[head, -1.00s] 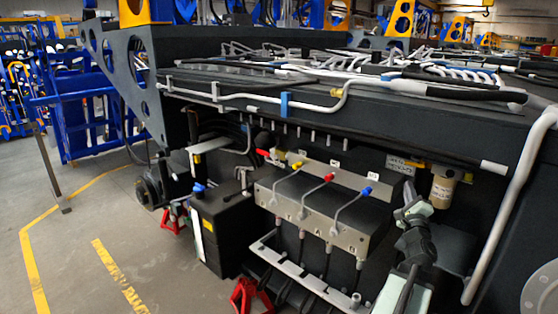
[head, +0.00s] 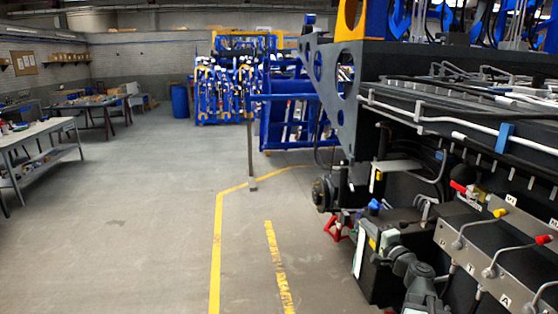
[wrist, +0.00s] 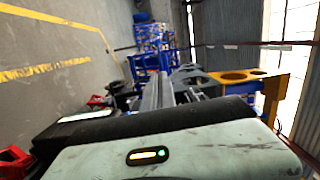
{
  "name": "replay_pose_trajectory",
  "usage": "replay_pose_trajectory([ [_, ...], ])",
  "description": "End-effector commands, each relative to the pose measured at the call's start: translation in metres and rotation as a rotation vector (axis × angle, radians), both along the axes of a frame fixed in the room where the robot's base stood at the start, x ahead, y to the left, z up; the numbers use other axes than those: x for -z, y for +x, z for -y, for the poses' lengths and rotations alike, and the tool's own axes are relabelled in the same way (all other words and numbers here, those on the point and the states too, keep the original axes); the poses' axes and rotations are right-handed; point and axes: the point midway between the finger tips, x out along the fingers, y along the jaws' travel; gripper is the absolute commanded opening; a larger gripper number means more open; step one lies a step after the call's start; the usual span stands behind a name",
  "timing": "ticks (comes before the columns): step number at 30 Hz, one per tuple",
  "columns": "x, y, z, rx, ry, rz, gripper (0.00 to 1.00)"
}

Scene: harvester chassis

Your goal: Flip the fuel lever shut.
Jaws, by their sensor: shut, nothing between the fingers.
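A short red handle (head: 458,186) shows at the right in the head view, above and behind the valve block. It looks like the fuel lever, but I cannot tell its exact position. My gripper (head: 388,238) is at the lower right of the head view, at the end of my grey arm, left of and lower than the red handle and in front of a black box (head: 375,265). It is shut and empty, apart from the handle. The wrist view shows a pale housing with a small light; the fingertips and the lever are not clear there.
The valve block (head: 490,245) carries thin levers with yellow and red knobs. A blue cap (head: 374,204) sits by the black box. The dark chassis (head: 440,105) overhangs from the right. A red stand (head: 336,228) is on the floor. Open floor lies left, with yellow lines.

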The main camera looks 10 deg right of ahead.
Motion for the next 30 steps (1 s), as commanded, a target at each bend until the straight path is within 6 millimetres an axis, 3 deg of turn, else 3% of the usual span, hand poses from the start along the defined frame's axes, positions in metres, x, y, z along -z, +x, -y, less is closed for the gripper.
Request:
replay_pose_trajectory([
  [1,0.013,0.007,-0.046,-0.083,-0.058,-0.030,0.00],
  [4,0.042,0.009,-0.130,-0.251,-0.198,-0.098,0.00],
  [7,0.078,-0.004,-0.210,-0.430,-0.361,-0.178,0.00],
  [9,0.110,-0.022,-0.261,-0.566,-0.498,-0.246,0.00],
  [12,0.167,-0.063,-0.314,-0.770,-0.743,-0.386,0.00],
  [14,0.202,-0.093,-0.319,-0.875,-0.913,-0.508,0.00],
  [15,0.220,-0.110,-0.307,-0.919,-1.013,-0.598,0.00],
  [18,0.246,-0.143,-0.253,-0.959,-1.189,-0.829,0.00],
  [21,0.254,-0.168,-0.216,-0.977,-1.282,-1.000,0.00],
  [23,0.255,-0.177,-0.204,-0.983,-1.305,-1.064,0.00],
  [30,0.255,-0.186,-0.200,-0.999,-1.293,-1.107,0.00],
])
